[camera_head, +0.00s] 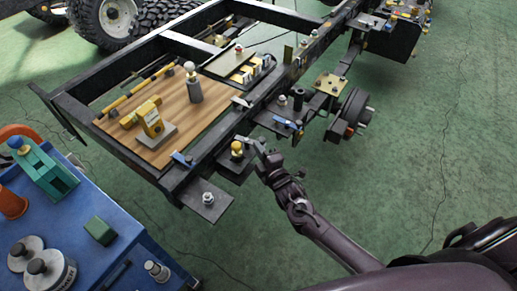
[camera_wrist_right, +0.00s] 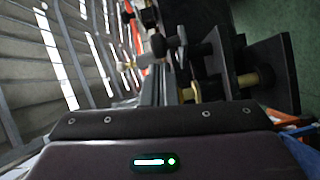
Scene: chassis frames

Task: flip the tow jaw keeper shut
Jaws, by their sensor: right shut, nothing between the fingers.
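My right gripper (camera_head: 257,147) is shut and empty at the near side of the chassis frame, in the middle of the head view. Its tip is close beside a small dark bracket with a brass-yellow knob (camera_head: 237,149), which looks like the tow jaw; I cannot tell whether they touch. The keeper is too small to make out, so its position is unclear. In the right wrist view, my gripper's dark housing fills the bottom, and dark plates with a brass-coloured pin (camera_wrist_right: 250,79) show beyond it. My left gripper is not in view.
The black chassis frame (camera_head: 165,186) carries a wooden board (camera_head: 185,130) with a yellow fixture (camera_head: 147,117). A plate with a bolt (camera_head: 207,201) juts out left of my gripper. A blue tool cart (camera_head: 97,262) stands at lower left. Green floor is clear at right.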

